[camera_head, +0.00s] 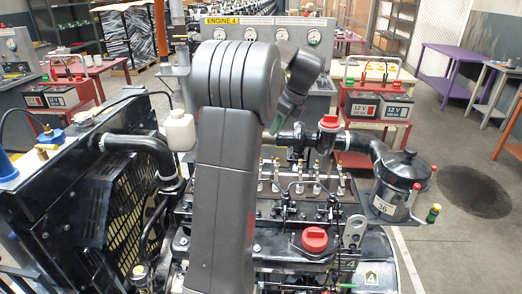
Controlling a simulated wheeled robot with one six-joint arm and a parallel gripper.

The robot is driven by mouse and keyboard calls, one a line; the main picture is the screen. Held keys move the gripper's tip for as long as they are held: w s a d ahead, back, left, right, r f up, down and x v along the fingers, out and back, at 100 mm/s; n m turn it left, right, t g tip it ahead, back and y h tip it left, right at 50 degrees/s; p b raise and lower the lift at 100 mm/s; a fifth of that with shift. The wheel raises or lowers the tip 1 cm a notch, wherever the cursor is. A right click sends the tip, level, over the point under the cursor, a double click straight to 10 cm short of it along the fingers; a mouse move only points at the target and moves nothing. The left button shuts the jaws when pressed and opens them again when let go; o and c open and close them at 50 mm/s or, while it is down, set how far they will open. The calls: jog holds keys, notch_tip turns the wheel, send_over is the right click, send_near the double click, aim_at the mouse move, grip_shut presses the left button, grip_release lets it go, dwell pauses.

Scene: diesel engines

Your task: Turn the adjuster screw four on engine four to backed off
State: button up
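A dark diesel engine (262,212) stands in front of me under a yellow "ENGINE 4" sign (222,20). Its top is uncovered and shows a row of small upright metal parts (300,178), seemingly the valve gear with the adjuster screws. They are too small to tell which is adjuster screw four or how far it is turned. My grey arm rises across the middle and hides part of the engine's left side. My gripper (277,124) hangs below the wrist, mostly hidden behind the arm. Only a small greenish tip shows, above and behind the row, and its fingers cannot be made out.
A black radiator (85,205) stands at left with a white bottle (179,130) beside it. A red-capped pipe (329,123), red filler cap (314,239) and black canister (397,185) rise around the engine. Red battery carts (374,105) stand behind. Open floor lies at right.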

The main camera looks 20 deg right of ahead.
jog(key=p+x, duration=0.2)
jog(key=x, duration=1.1)
jog(key=shift+s, duration=0.15)
jog(key=shift+c, duration=0.2)
jog(key=shift+r, duration=0.1)
grip_shut()
